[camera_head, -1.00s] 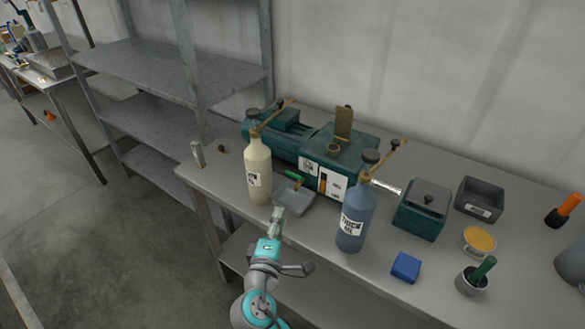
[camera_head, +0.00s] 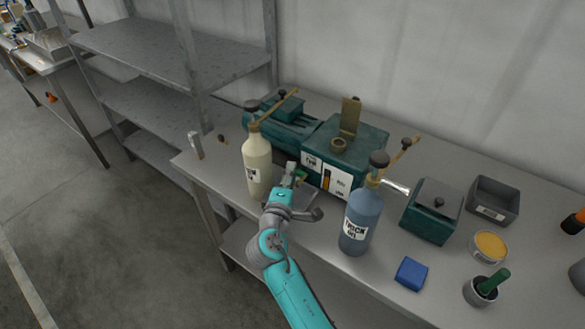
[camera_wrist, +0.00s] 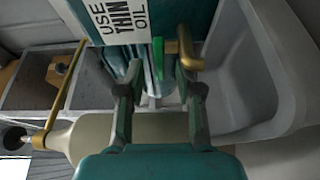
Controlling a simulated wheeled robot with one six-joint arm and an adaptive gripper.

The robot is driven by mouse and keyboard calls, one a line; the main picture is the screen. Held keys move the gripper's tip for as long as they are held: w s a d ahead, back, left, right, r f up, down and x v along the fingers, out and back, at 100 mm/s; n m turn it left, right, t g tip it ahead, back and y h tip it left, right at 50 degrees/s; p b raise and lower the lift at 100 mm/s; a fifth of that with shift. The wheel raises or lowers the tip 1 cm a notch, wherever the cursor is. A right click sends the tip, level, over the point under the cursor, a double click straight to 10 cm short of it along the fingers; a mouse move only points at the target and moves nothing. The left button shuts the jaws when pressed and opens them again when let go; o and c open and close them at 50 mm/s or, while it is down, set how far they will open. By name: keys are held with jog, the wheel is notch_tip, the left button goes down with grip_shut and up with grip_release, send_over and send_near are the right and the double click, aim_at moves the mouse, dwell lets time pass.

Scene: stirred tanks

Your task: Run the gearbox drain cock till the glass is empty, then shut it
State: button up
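The green gearbox (camera_head: 345,150) stands on the bench with its lid raised. A sight glass (camera_head: 327,180) on its front shows an amber and dark strip. The drain cock's green handle (camera_head: 301,175) is low on the front; in the wrist view the green handle (camera_wrist: 158,58) sits beside the brass spout (camera_wrist: 186,52). A grey drip tray (camera_head: 308,197) lies below, partly hidden by my arm. My gripper (camera_head: 290,180) is at the cock. In the wrist view my gripper (camera_wrist: 158,85) is open, its fingers on either side of the handle's line; contact cannot be told.
A cream bottle (camera_head: 257,165) labelled thin oil stands close left of my gripper. A blue bottle (camera_head: 361,222) labelled thick oil stands to the right. A green box (camera_head: 431,212), grey bin (camera_head: 491,202), yellow tin (camera_head: 489,246) and blue block (camera_head: 411,273) are further right.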

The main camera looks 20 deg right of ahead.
jog(key=shift+x, duration=1.35)
jog(key=shift+c, duration=0.2)
grip_shut()
jog(key=shift+s+f+n+t+y, duration=0.2)
jog(key=shift+n+t+y, duration=0.35)
jog(key=shift+y, duration=0.25)
jog(key=shift+s+a+n+t+y, duration=0.1)
jog(key=shift+a+n+t+y, duration=0.1)
jog(key=shift+n+y, duration=0.5)
jog(key=shift+s+a+n+t+y, duration=0.15)
jog(key=shift+n+y, duration=0.25)
jog(key=shift+y, duration=0.5)
jog(key=shift+s+a+n+t+y, duration=0.1)
jog(key=shift+n+t+y, duration=0.1)
jog(key=shift+n+y, duration=0.5)
jog(key=shift+y, duration=0.4)
